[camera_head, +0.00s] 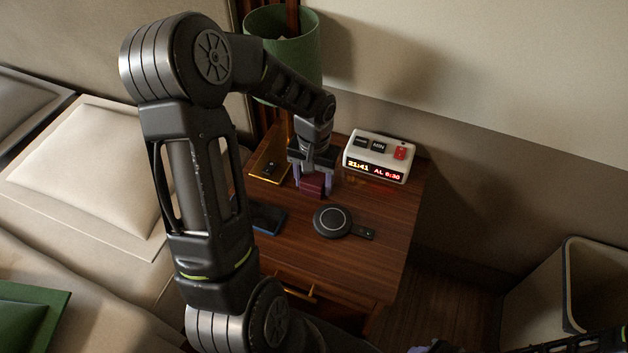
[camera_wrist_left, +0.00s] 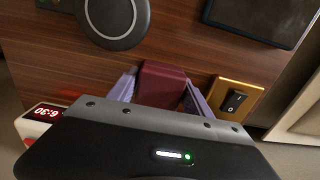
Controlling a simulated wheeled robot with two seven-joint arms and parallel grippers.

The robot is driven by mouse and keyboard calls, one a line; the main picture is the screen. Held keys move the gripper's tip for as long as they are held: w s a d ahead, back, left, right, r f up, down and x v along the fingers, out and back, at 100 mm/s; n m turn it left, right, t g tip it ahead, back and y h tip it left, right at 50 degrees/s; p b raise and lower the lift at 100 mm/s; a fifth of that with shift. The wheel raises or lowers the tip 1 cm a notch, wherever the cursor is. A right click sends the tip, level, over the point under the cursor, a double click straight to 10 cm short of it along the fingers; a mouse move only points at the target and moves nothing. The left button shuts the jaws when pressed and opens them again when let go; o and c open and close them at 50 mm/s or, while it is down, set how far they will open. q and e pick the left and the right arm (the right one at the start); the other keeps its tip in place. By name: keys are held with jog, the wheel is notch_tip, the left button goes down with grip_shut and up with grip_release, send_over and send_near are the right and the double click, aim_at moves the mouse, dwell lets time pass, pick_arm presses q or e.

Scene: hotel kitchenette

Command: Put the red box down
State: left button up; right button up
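The dark red box (camera_head: 313,186) is between the two pale purple fingers of my left gripper (camera_head: 312,180), over the back part of the wooden nightstand (camera_head: 290,240). In the left wrist view the red box (camera_wrist_left: 162,82) fills the space between the fingers, which appear to touch its sides. The box is at or very close to the nightstand top; I cannot tell whether it touches. Part of my right gripper (camera_head: 430,346) shows at the bottom edge of the head view, mostly cut off.
A white alarm clock (camera_head: 378,156) stands right of the box, a brass switch plate (camera_head: 268,160) left. A round black charger (camera_head: 332,221) and dark phone-like slab (camera_head: 268,218) lie nearer. The green lamp (camera_head: 300,60) is behind. The nightstand's front right is clear.

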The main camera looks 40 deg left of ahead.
aim_at(314, 178)
pick_arm(q)
jog(key=shift+o, duration=1.4)
jog(key=shift+r, duration=0.2)
notch_tip(314, 178, up, 12)
jog(key=p, duration=0.2)
jog(key=shift+o, duration=0.5)
